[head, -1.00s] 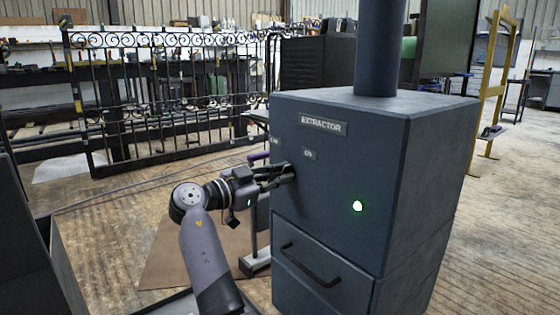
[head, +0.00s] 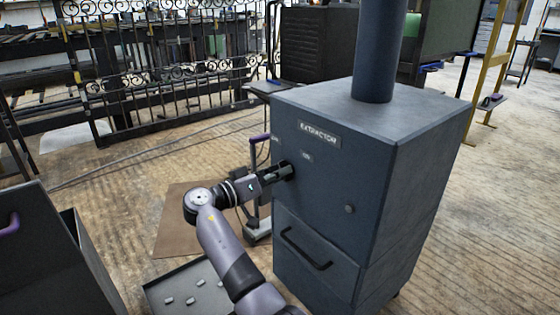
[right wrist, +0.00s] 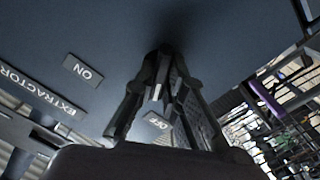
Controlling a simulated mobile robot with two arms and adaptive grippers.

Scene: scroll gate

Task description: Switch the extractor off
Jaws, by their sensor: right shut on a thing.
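The extractor (head: 345,190) is a dark blue-grey cabinet with a pipe on top and an EXTRACTOR label (head: 319,134). Its round lamp (head: 349,209) on the front is dark. My right gripper (head: 288,171) is at the cabinet's front, left of the ON label (head: 307,156). In the right wrist view its fingers (right wrist: 164,56) close together on a dark switch knob, mostly hidden by them. The OFF label (right wrist: 156,121) shows between the fingers, and the ON label (right wrist: 83,70) lies to their left. My left gripper is out of view.
A drawer with a black handle (head: 306,250) is below the switch. A shallow tray (head: 168,281) with several small pieces lies at lower left. A dark box (head: 40,255) stands at far left. A wrought-iron gate (head: 165,60) stands behind.

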